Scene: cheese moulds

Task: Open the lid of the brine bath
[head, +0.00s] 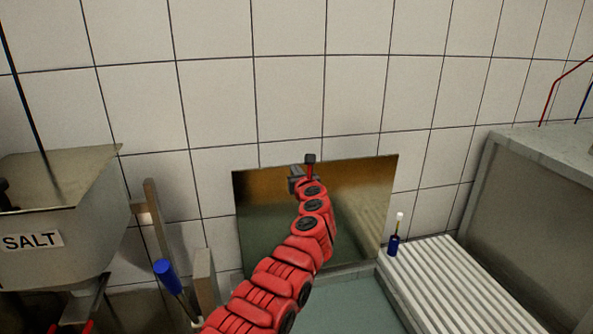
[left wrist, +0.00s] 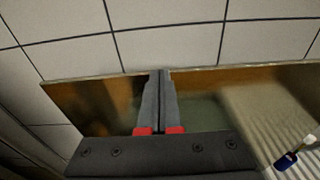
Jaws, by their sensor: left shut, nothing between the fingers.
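The lid of the brine bath (head: 362,205) is a shiny metal panel. It stands upright at the back of the bath, close to the tiled wall. Below it the green-grey brine bath (head: 355,300) lies uncovered, partly hidden by my red left arm. My left gripper (head: 310,158) is at the lid's upper edge, in front of its face. In the left wrist view the lid (left wrist: 95,105) spans the picture behind the two grey fingers, which are shut together with nothing between them. Whether they touch the lid is not clear.
A ribbed white draining board (head: 455,285) lies right of the bath, with a small blue-handled thing (head: 393,246) at its corner. A salt hopper (head: 75,225) stands left, beside wooden posts (head: 151,205) and a blue handle (head: 168,275). A grey-topped unit (head: 550,150) stands far right.

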